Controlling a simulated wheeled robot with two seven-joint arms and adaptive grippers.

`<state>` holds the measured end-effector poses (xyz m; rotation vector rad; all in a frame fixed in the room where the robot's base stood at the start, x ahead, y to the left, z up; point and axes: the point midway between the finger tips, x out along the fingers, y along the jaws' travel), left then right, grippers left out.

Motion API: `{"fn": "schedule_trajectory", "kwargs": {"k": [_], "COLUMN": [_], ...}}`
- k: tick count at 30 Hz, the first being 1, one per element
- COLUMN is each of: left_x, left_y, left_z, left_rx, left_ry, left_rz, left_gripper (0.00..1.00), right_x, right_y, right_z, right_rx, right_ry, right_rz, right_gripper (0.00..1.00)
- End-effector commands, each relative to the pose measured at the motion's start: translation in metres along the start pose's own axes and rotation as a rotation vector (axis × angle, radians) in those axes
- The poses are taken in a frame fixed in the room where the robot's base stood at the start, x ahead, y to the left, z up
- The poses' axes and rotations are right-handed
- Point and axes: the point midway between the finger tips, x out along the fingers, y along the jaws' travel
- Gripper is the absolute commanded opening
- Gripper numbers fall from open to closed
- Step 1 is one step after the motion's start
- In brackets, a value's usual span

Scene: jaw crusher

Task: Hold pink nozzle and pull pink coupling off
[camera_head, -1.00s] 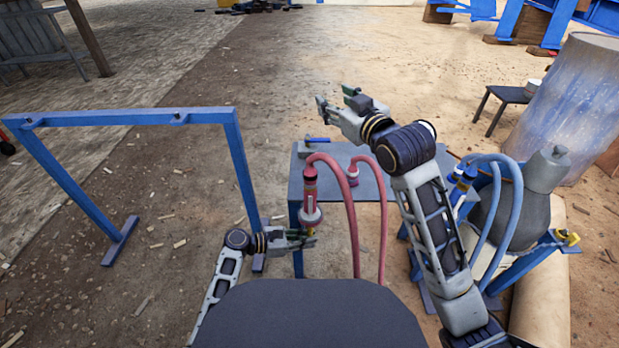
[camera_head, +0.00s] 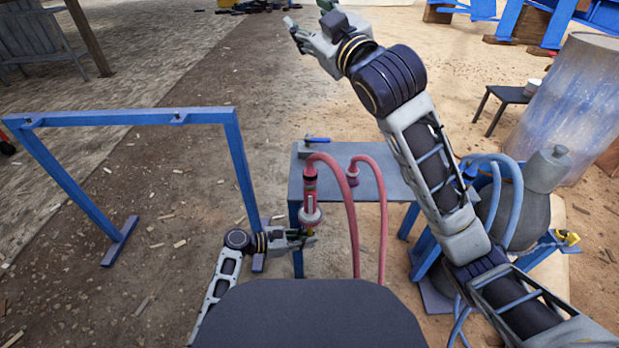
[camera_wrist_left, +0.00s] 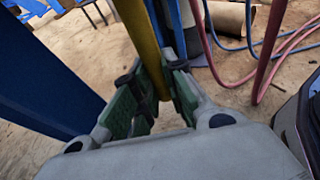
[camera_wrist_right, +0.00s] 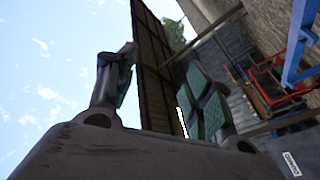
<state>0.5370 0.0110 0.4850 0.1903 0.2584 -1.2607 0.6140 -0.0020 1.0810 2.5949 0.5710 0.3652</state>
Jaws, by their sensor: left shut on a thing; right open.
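The pink nozzle (camera_head: 311,214) stands upright at the left edge of the grey table, with a dark and red coupling (camera_head: 310,181) at its top where a pink hose (camera_head: 345,185) joins it. My left gripper (camera_head: 309,237) is shut on the lower part of the nozzle. In the left wrist view, a yellow rod-like part (camera_wrist_left: 143,38) runs between the fingers. A second pink fitting (camera_head: 352,171) sits on the table with its own hose. My right gripper (camera_head: 304,22) is open and empty, high up and well beyond the table. Its spread fingers face sky and buildings in the right wrist view (camera_wrist_right: 162,92).
The grey table (camera_head: 376,187) has blue legs and a blue-handled part (camera_head: 317,140) at its back edge. A blue frame (camera_head: 130,117) stands at left. Blue hoses (camera_head: 513,205) and a grey vessel (camera_head: 540,185) are at right. The ground beyond the table is open.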

Motion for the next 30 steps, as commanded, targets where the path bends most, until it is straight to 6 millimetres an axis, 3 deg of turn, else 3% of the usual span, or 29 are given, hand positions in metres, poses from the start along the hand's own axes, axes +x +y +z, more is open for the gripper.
{"fn": "schedule_trajectory", "kwargs": {"k": [30], "left_x": [0.0], "left_y": [0.0], "left_z": [0.0], "left_rx": [0.0], "left_ry": [0.0], "left_rz": [0.0], "left_gripper": [0.0], "right_x": [0.008], "right_y": [0.009], "right_z": [-0.179], "right_rx": [-0.45], "right_ry": [0.333], "right_rz": [0.175], "right_gripper": [0.52]}}
